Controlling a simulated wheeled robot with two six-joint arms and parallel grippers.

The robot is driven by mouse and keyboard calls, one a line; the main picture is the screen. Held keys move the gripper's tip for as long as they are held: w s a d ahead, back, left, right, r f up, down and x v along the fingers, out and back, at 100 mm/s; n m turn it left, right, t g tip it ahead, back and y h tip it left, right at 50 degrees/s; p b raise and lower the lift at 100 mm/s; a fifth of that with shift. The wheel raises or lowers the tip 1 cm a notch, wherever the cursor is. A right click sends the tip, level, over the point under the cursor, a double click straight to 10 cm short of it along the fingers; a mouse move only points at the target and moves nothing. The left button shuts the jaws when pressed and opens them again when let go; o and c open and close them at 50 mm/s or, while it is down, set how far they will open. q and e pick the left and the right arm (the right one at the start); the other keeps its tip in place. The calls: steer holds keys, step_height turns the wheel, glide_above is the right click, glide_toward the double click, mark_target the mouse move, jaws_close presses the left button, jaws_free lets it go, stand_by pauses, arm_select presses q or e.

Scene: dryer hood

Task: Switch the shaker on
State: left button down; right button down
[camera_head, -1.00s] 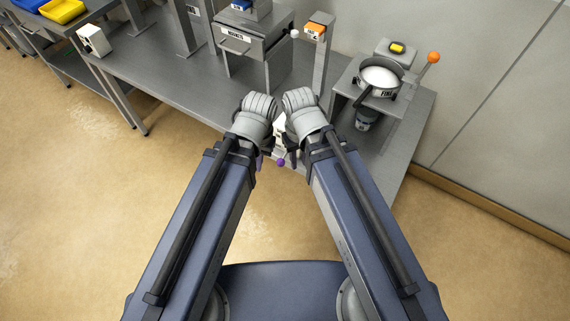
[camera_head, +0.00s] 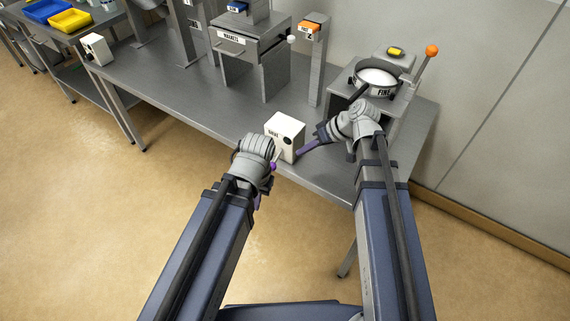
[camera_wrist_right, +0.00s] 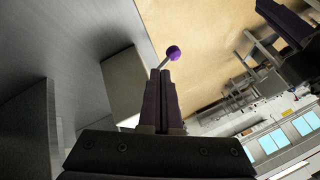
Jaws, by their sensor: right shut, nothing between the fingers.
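A white box (camera_head: 284,137) with a small dark label and a dark round spot stands on the front edge of the grey bench. A thin lever with a purple ball (camera_head: 272,166) sticks out of its front; the ball also shows in the right wrist view (camera_wrist_right: 173,53). My right gripper (camera_head: 301,153) is shut and empty, its tips just right of the box; contact is unclear. It also shows in the wrist view (camera_wrist_right: 163,75). My left gripper (camera_head: 259,199) hangs left of the box, its fingers mostly hidden. A sieve (camera_head: 378,79) marked FINE sits on a stand at right.
An orange-ball lever (camera_head: 432,51) rises beside the sieve. A grey drawer cabinet (camera_head: 250,62) and a post with an orange top (camera_head: 313,60) stand behind the box. The bench (camera_head: 215,105) left of the box is clear.

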mark_target(275, 162)
steer(key=b+x, duration=0.7)
steer(key=x, duration=0.1)
steer(key=shift+f, duration=0.35)
steer(key=shift+w+a+f+b, duration=0.2)
steer(key=shift+a+f+b, duration=0.25)
steer(key=shift+a+f, duration=0.1)
steer(key=shift+r+m+g+y, duration=0.3)
steer(key=shift+g+y, duration=0.1)
steer(key=shift+g, duration=0.1)
steer(key=shift+s+a+r+g+y, duration=0.1)
steer(key=shift+r+g+y, duration=0.35)
steer(key=shift+r, duration=0.3)
steer(key=shift+r+m+p, duration=0.25)
steer(key=shift+m+p, duration=0.05)
steer(key=shift+p, duration=0.15)
